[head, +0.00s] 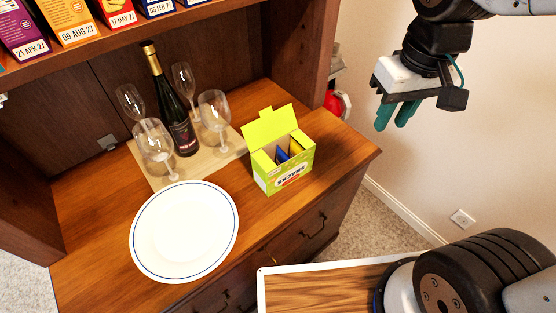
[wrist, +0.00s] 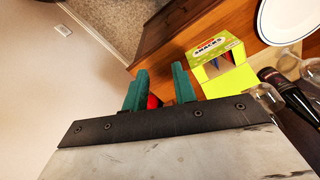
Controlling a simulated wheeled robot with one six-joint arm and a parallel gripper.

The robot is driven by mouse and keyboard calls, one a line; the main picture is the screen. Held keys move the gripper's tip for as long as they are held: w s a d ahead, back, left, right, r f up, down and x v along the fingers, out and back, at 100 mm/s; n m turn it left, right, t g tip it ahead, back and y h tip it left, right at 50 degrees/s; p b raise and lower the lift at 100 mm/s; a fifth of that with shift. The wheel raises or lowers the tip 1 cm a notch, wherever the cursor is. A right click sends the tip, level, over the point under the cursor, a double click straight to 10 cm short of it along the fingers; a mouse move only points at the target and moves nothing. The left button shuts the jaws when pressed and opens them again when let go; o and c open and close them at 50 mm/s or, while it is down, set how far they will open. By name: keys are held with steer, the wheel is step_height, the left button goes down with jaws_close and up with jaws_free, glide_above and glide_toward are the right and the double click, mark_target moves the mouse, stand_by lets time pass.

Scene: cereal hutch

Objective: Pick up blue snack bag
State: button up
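The blue snack bag (head: 281,156) stands inside an open lime-green snacks box (head: 286,179) on the wooden counter, and only its upper part shows. A yellow bag (head: 295,148) is beside it in the box. In the wrist view the box (wrist: 211,47) lies ahead and to the right of the fingers, with a small blue patch in its opening. My gripper (head: 392,122) is up in the air to the right of the counter, apart from the box. Its green fingers (wrist: 159,72) are apart with nothing between them.
A wine bottle (head: 179,112) and several glasses stand on a light board (head: 230,150) left of the box. A white plate (head: 185,232) lies in front. A shelf with colourful cartons (head: 70,22) hangs above. A red object (head: 337,103) is by the hutch's right side.

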steer(key=w+a+f+n+g, duration=0.1)
steer(key=w+a+f+n, duration=0.1)
steer(key=w+a+f, duration=0.45)
steer(key=w+a+f+n, duration=0.2)
steer(key=w+a+f, duration=0.1)
steer(key=a+f, duration=0.55)
steer(key=f, duration=0.3)
steer(key=a+f, duration=0.1)
steer(key=f, duration=0.5)
steer(key=shift+w+a+f, duration=0.1)
steer(key=shift+w+a, duration=0.05)
steer(key=shift+w, duration=0.25)
steer(key=shift+f, duration=0.35)
jaws_close()
